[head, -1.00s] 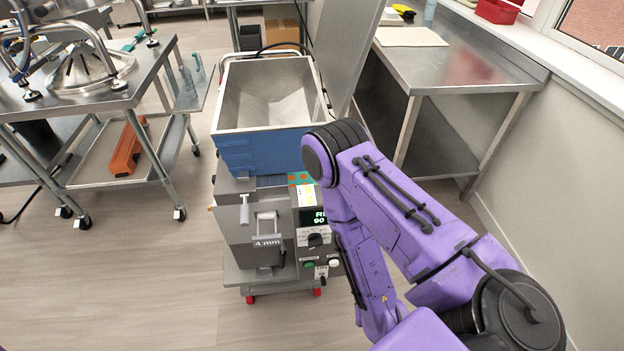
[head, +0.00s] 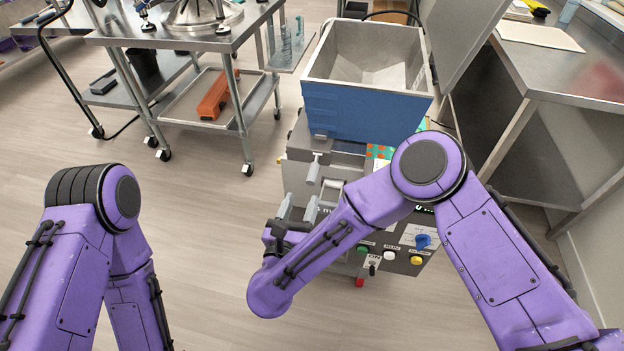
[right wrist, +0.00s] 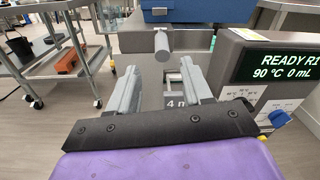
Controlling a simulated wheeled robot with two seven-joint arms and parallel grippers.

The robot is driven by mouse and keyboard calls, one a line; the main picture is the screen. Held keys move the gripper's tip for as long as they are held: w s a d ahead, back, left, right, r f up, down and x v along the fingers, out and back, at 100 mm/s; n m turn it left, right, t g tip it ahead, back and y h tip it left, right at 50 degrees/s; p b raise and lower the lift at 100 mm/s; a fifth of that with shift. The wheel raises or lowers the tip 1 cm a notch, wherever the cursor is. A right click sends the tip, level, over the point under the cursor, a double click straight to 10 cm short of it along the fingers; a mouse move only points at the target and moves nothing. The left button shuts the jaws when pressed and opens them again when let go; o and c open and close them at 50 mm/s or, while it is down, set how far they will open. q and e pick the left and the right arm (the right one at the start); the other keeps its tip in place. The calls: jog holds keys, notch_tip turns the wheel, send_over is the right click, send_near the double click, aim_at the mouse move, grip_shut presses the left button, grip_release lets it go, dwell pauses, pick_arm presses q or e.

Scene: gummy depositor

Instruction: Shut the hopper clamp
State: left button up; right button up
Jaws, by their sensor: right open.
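The gummy depositor (head: 295,182) is a grey machine with a blue hopper (head: 365,112) on top. A short grey clamp handle (head: 314,170) sits on its front just below the hopper; in the right wrist view it shows as a grey cylinder (right wrist: 164,46), upper centre. My right gripper (head: 298,207) is open and empty in front of the machine, below the clamp handle. In the right wrist view its two grey fingers (right wrist: 160,80) are spread, with the handle beyond and above the gap, apart from them. My left arm shows, but its gripper is out of view.
A display (right wrist: 290,62) reads READY. Below it are knobs and buttons, including a blue knob (head: 423,241). A steel cart (head: 185,40) stands left, with an orange object (head: 216,95) on its lower shelf. A steel table (head: 560,70) stands right. Floor in front is clear.

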aim_at(310, 182)
jog(key=p+x, duration=0.1)
jog(key=x, duration=0.8)
jog(key=shift+w+d+f, duration=0.1)
jog(key=shift+d, duration=0.1)
grip_shut()
